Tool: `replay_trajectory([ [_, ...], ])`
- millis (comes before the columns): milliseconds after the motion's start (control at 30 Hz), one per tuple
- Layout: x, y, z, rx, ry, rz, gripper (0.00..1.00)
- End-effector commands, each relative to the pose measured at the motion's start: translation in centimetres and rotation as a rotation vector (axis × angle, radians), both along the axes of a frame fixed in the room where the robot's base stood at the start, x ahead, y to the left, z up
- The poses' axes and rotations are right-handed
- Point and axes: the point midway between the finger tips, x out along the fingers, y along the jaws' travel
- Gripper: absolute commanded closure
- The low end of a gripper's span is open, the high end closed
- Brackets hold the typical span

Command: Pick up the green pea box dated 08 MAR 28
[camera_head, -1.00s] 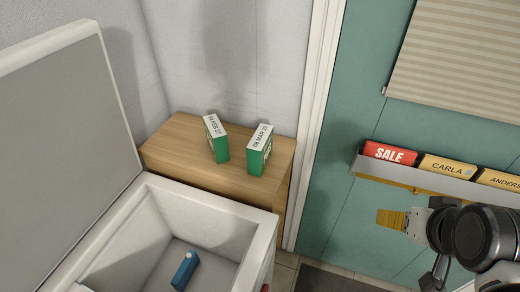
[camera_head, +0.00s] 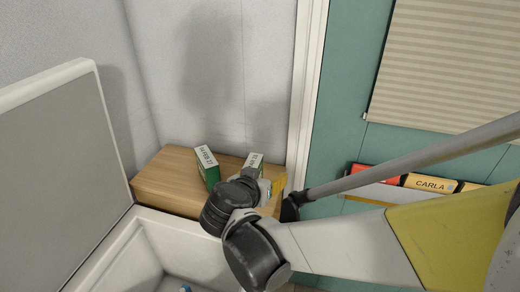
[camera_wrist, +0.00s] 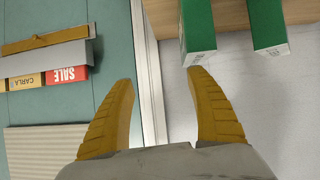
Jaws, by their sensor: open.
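Two green-and-white pea boxes stand on the wooden cabinet top (camera_head: 165,178). The right box (camera_head: 254,160), whose top read 08 MAR in the earlier head view, is now partly hidden behind my gripper. In the wrist view it appears to be the nearer green box (camera_wrist: 198,28), just beyond the right finger. The left box (camera_head: 206,167) shows a FEB 27 date, and appears as the farther green box (camera_wrist: 267,25) at the wrist view's upper right. My gripper (camera_wrist: 160,84) is open and empty, its yellow fingers short of the boxes.
A white open-lidded chest (camera_head: 125,250) stands in front of the cabinet, with a blue item (camera_head: 186,289) inside. A white door frame (camera_head: 303,110) rises right of the cabinet. A wall rack with a red SALE folder (camera_wrist: 66,75) and a CARLA folder (camera_head: 428,183) hangs farther right.

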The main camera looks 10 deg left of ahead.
Motion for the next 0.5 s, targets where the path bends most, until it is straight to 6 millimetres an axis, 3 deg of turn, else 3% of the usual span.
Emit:
replay_trajectory([
  [33, -0.1, 2.0, -0.4, 0.011, -0.031, 0.012, 0.34],
  [100, -0.2, 3.8, -0.6, 0.026, -0.070, 0.018, 0.34],
  [200, -0.4, 5.2, -0.8, 0.042, -0.102, 0.021, 0.34],
  [367, 0.5, 5.5, -1.4, 0.049, -0.114, 0.020, 0.34],
  [500, 2.6, 5.1, -2.3, 0.049, -0.114, 0.018, 0.34],
])
